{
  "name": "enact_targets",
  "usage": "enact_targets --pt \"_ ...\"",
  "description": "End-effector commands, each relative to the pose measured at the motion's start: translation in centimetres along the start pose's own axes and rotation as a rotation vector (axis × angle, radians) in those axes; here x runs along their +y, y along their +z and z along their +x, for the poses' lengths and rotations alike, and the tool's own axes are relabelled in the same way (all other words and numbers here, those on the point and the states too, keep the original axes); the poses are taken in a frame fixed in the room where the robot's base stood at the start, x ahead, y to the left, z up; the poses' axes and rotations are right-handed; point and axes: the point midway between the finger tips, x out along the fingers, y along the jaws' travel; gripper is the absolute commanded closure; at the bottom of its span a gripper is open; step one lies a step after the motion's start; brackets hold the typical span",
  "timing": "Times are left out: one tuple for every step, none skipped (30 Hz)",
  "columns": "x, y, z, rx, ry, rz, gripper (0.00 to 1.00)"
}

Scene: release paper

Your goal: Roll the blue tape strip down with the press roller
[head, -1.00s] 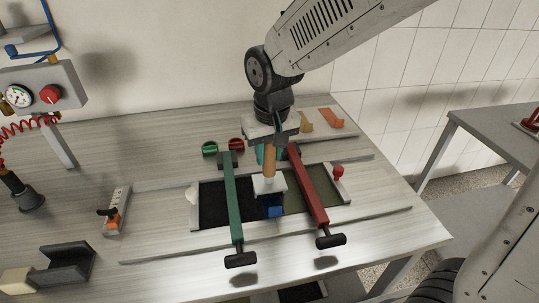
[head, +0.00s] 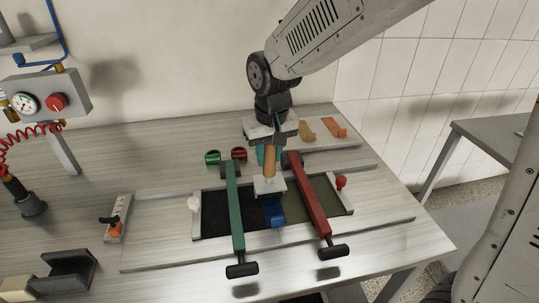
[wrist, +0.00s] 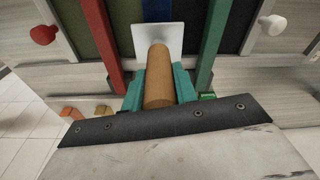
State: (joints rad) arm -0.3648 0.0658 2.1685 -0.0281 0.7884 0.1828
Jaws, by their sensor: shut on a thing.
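My gripper (head: 269,158) is shut on the wooden handle (head: 270,163) of the press roller. The roller's pale head (head: 270,187) hangs below it, over the blue tape strip (head: 273,212). The strip lies along the seam between a black sheet (head: 215,212) and an olive sheet (head: 295,203). In the wrist view the teal fingers (wrist: 187,84) clasp the handle, and the head covers part of the strip. I cannot tell whether the roller touches the strip.
A green bar (head: 235,215) and a red bar (head: 309,203) with black grips cross the sheets on either side of the roller. A white knob (head: 194,203) and a red knob (head: 341,182) stand at the outer edges. Green and red spools (head: 212,157) lie behind.

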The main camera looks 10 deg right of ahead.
Motion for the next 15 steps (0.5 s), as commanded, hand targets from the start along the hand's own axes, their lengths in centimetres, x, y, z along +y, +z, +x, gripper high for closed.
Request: enact_targets --pt "0.1 -0.2 0.1 -0.001 0.000 0.001 1.00" --pt "0.1 -0.4 0.1 -0.002 0.000 0.001 1.00" --pt "0.1 -0.6 0.2 -0.002 0.000 0.001 1.00" --pt "0.1 -0.7 0.2 -0.002 0.000 0.001 1.00" --pt "0.2 -0.8 0.3 -0.002 0.000 0.001 1.00" --pt "0.2 -1.0 0.3 -0.002 0.000 0.001 1.00" --pt "0.2 -1.1 0.3 -0.002 0.000 0.001 1.00" --pt "0.2 -1.2 0.4 -0.002 0.000 0.001 1.00" --pt "0.3 -1.3 0.4 -0.003 0.000 0.001 1.00" --pt "0.3 -1.3 0.4 -0.003 0.000 0.001 1.00" --pt "0.3 -1.4 0.4 -0.003 0.000 0.001 1.00" --pt "0.3 -1.4 0.5 -0.003 0.000 0.001 1.00" --pt "0.3 -1.4 0.5 -0.003 0.000 0.001 1.00" --pt "0.3 -1.5 0.5 -0.004 0.000 0.001 1.00" --pt "0.4 -1.6 0.5 -0.004 0.000 0.001 1.00"
